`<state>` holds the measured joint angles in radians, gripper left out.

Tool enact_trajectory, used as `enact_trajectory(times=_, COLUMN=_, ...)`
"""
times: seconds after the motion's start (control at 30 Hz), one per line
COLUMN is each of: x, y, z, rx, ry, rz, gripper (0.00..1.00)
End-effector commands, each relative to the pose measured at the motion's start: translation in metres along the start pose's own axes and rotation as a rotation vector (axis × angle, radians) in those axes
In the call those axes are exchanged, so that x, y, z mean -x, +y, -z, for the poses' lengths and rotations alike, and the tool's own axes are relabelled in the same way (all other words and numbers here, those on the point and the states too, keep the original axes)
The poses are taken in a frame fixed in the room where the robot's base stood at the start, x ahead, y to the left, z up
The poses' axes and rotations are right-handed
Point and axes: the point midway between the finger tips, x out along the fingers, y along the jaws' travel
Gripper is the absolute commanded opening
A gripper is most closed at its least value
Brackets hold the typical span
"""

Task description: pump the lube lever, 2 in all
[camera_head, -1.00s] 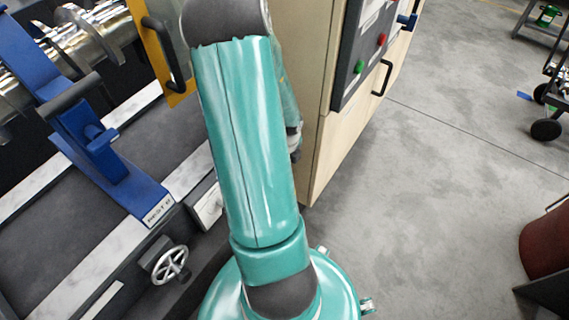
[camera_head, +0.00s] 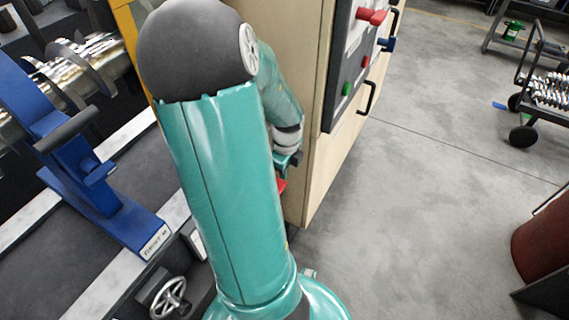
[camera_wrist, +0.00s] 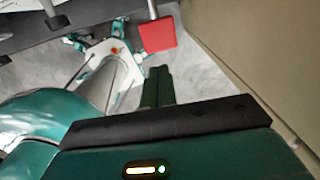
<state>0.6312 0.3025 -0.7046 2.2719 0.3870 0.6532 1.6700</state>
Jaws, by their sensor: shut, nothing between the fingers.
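A flat red handle (camera_wrist: 158,34) on a pale stem, apparently the lube lever, shows at the top of the wrist view. A small part of a red piece, likely the same handle, shows beside my arm in the head view (camera_head: 282,186). My gripper (camera_wrist: 158,72) is shut and empty, with its green fingers together. Its tips appear just below the red handle in the wrist picture; I cannot tell whether they touch. In the head view my forearm hides most of the lever, and my gripper (camera_head: 290,160) is partly hidden.
A blue bracket (camera_head: 90,180) and a handwheel (camera_head: 168,298) are on the left.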

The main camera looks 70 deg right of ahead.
Motion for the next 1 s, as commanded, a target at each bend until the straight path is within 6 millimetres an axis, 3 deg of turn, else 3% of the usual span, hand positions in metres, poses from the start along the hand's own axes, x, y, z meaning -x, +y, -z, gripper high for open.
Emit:
enact_trajectory(times=0.1, x=0.02, y=-0.001, z=0.002, rx=0.0, ry=-0.003, rz=0.003, gripper=0.0)
enact_trajectory(times=0.27, x=0.032, y=-0.001, z=0.003, rx=-0.002, ry=-0.001, rz=0.001, gripper=0.0)
enact_trajectory(times=1.0, x=0.033, y=0.001, z=0.002, rx=-0.002, ry=0.001, rz=0.0, gripper=0.0)
